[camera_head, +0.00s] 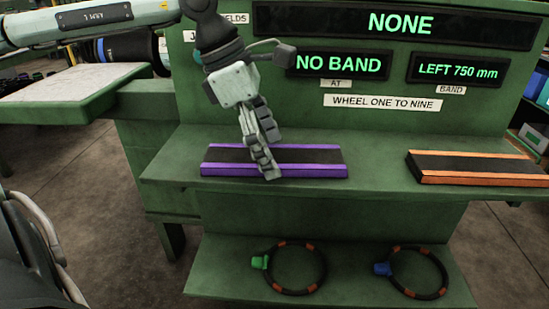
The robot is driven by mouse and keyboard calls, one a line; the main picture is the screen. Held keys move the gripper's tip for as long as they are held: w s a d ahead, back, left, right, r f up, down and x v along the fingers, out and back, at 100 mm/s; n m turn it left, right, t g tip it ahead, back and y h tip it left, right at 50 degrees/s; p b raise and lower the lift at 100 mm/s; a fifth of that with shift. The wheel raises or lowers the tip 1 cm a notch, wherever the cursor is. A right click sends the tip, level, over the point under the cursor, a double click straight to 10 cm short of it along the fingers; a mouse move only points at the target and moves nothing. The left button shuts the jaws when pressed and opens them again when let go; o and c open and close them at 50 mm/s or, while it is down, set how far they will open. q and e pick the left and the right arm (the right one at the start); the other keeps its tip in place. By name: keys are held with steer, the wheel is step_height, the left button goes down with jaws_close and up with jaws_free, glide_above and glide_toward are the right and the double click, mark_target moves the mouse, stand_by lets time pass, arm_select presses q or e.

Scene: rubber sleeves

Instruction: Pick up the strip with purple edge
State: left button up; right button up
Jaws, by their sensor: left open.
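The strip with purple edges (315,156) lies flat on the upper green shelf, left of centre. It has a dark band along its middle and purple along both long edges. My left gripper (267,167) comes down over it from above, with its fingers in front of the strip's middle and hiding part of it. The gripper is open; I cannot tell whether the fingertips touch the strip. The strip lies on the shelf. My right gripper is not in view.
An orange-edged strip (480,166) lies on the same shelf at right. A lower shelf (350,270) holds a ring with a green clip (293,268) and one with a blue clip (419,272). Behind stands a green panel with lit signs (400,25). The shelf between the strips is clear.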

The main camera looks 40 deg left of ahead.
arm_select(q)
steer(key=c, duration=1.2)
steer(key=shift+c, duration=0.2)
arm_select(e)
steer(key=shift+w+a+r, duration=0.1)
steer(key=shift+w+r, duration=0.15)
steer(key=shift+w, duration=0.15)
arm_select(q)
steer(key=shift+r, duration=0.15)
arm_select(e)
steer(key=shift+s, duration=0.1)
arm_select(q)
steer(key=shift+r, duration=0.25)
step_height(320, 180, up, 17)
steer(key=shift+r+p, duration=0.15)
steer(key=shift+p, duration=0.2)
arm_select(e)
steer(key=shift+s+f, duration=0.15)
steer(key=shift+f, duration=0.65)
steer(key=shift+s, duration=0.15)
